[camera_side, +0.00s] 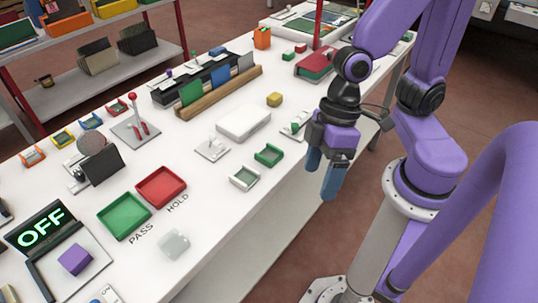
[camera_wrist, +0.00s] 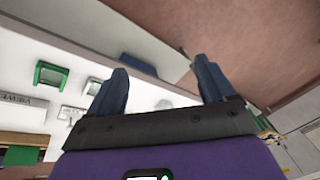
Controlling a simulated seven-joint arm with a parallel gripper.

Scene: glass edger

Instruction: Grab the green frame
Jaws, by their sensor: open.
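The green frame (camera_side: 268,155), a small open-topped piece, lies on the white table near its front edge, beside a similar white frame (camera_side: 244,178). In the wrist view a green frame (camera_wrist: 50,76) shows at the left, left of the fingers. My gripper (camera_side: 322,178) has blue fingers pointing down, right of the green frame and off the table's front edge in the side view. The fingers also show in the wrist view (camera_wrist: 160,68), spread apart with nothing between them.
A green tray (camera_side: 124,216) and a red tray (camera_side: 161,187) lie to the left. A white box (camera_side: 243,121) stands behind the green frame. A wooden rack (camera_side: 219,94) holds upright panels farther back. Smaller orange, yellow, blue and red frames sit along the back left edge.

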